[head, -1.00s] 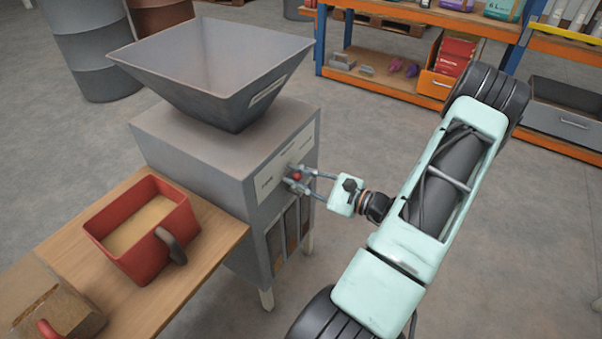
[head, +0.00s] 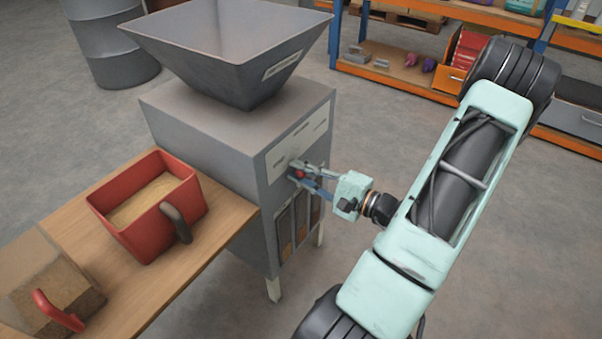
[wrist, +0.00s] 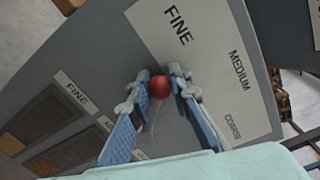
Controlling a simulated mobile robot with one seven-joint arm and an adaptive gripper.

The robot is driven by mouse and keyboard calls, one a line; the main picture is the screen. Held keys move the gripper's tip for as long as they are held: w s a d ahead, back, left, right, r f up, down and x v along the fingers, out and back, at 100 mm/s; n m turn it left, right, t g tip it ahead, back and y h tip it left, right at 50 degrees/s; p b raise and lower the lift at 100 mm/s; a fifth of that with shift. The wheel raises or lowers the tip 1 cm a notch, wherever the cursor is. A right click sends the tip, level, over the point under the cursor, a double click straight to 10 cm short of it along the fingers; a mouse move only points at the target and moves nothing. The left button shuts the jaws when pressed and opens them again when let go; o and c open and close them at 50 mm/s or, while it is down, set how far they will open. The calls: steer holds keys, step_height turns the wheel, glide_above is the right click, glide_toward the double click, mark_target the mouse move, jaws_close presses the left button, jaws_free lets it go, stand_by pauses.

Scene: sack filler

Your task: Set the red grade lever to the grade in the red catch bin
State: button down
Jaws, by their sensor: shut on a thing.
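The red grade lever's round knob (wrist: 160,87) sits between my fingertips in the wrist view; its shaft is mostly hidden. My gripper (wrist: 160,92) is shut on this knob at the front of the grey machine. The head view also shows the knob (head: 299,174) and my gripper (head: 305,178) there. A white plate (wrist: 205,60) reads FINE, MEDIUM and COARSE; the knob is near its edge, and I cannot tell which grade the lever marks. The red catch bin (head: 138,231) stands on the wooden table, holding tan, fairly smooth-looking material.
The wooden table (head: 192,262) is left of the machine (head: 218,150), which carries a hopper (head: 225,55). Sample windows with grade labels (wrist: 72,90) are below the plate. A box with a red handle (head: 40,290) is at lower left. Shelves (head: 400,78) stand behind; floor is clear between.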

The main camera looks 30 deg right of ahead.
steer(key=shift+f, duration=0.1)
steer(key=c, duration=1.8)
jaws_free()
steer(key=shift+o, duration=0.2)
steer(key=v, duration=1.2)
